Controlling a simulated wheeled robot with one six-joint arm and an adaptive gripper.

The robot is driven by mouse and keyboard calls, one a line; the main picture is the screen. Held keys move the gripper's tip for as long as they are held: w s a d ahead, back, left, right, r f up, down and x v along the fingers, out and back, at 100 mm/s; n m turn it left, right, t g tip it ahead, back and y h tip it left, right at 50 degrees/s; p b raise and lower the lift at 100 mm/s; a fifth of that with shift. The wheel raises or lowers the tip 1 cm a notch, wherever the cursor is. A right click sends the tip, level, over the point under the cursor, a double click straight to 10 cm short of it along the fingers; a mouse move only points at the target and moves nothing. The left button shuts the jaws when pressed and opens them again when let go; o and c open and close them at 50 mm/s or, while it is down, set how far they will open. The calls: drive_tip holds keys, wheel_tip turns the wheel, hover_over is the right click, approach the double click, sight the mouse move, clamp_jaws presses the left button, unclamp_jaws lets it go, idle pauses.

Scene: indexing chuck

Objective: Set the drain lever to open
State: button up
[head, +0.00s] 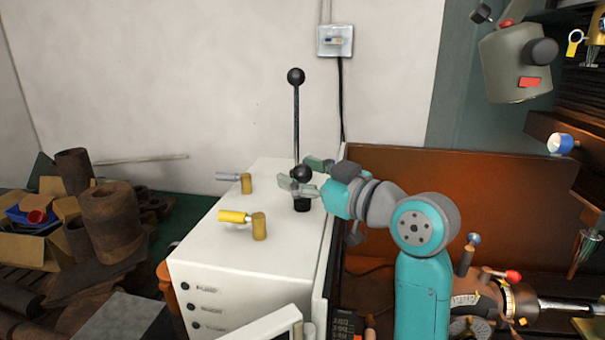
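On top of the white cabinet (262,185) are two brass valves with sideways handles. The nearer has a yellow handle (235,216), the farther a grey handle (228,177). Both handles point left. No readable label shows which is the drain lever.
A brown panel (450,185) and machine stand right of the cabinet. A wall box (335,41) with a cable is behind. Rusty pipe pieces (112,215) and boxes lie at left. The cabinet top is clear around the brass valves.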

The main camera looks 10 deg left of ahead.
clamp_jaws()
drive_tip(key=shift+r, duration=2.9)
drive_tip(key=shift+c, duration=0.3)
unclamp_jaws()
drive_tip(key=shift+o, duration=0.7)
drive_tip(key=shift+f, duration=0.1)
drive_tip(key=v, duration=1.2)
drive_tip(key=shift+d, duration=0.1)
